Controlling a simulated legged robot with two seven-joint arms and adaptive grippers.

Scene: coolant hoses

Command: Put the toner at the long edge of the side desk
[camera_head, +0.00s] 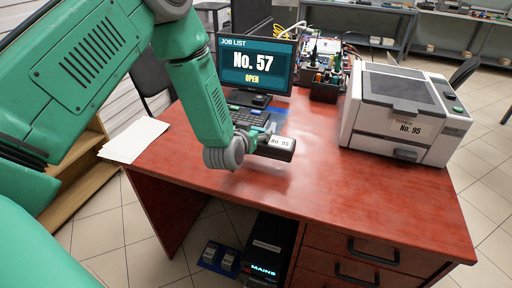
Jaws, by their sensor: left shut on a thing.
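The toner (280,143) is a small dark block with a pale label reading No. 95. My left gripper (262,143) is shut on it, above the front middle of the red desk (330,205). A soft shadow lies on the desk below, and the toner looks raised off the top. The gripper's fingers are small and partly hidden by the wrist. I cannot tell from this view whether this red desk is the side desk. My right gripper is not in view.
A monitor (257,63) showing No. 57 OPEN, a keyboard (248,116) and a tool box (322,80) are behind. White paper (133,139) lies at the left. The front right of the desktop is clear.

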